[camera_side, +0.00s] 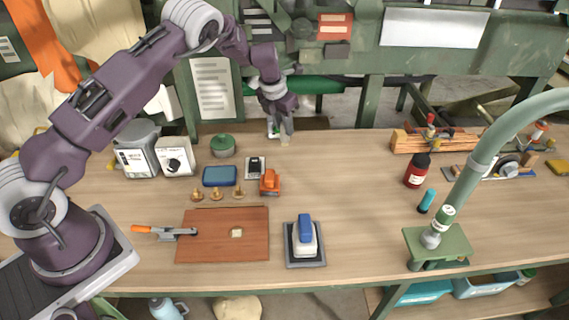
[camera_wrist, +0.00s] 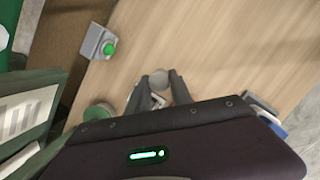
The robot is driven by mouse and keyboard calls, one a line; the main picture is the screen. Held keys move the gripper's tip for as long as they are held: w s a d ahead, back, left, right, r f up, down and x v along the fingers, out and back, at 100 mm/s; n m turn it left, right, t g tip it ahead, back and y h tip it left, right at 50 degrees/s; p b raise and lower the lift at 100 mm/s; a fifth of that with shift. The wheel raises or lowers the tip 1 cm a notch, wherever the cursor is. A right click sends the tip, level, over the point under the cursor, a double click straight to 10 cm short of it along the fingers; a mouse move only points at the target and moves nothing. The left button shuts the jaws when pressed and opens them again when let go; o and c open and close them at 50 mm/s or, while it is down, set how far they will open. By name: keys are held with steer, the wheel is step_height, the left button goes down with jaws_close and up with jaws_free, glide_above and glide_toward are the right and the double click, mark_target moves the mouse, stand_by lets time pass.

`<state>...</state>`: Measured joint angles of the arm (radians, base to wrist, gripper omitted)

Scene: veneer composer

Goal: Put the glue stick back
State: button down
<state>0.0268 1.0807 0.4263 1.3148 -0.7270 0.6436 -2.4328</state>
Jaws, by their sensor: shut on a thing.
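My gripper (camera_side: 284,137) is near the back edge of the bench, fingers pointing down. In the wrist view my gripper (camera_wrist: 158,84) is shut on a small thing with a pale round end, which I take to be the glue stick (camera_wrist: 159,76). Its pale lower end also shows under the fingers in the side view (camera_side: 285,142). Most of it is hidden by the fingers, and I cannot tell whether it touches the bench. A small grey box with a green button (camera_wrist: 108,47) stands beside my gripper.
A green round tin (camera_side: 222,145), a blue case (camera_side: 220,176) and an orange tool (camera_side: 270,182) stand left of my gripper. A red-brown board (camera_side: 190,249) lies in front. A dark bottle (camera_side: 417,172) and teal cylinder (camera_side: 426,200) stand right. The bench between is clear.

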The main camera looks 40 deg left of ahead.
step_height(320, 180, down, 9)
steer(key=shift+f, duration=0.1)
steer(key=c, duration=1.1)
jaws_free()
steer(key=shift+f, duration=0.1)
steer(key=shift+c, duration=0.2)
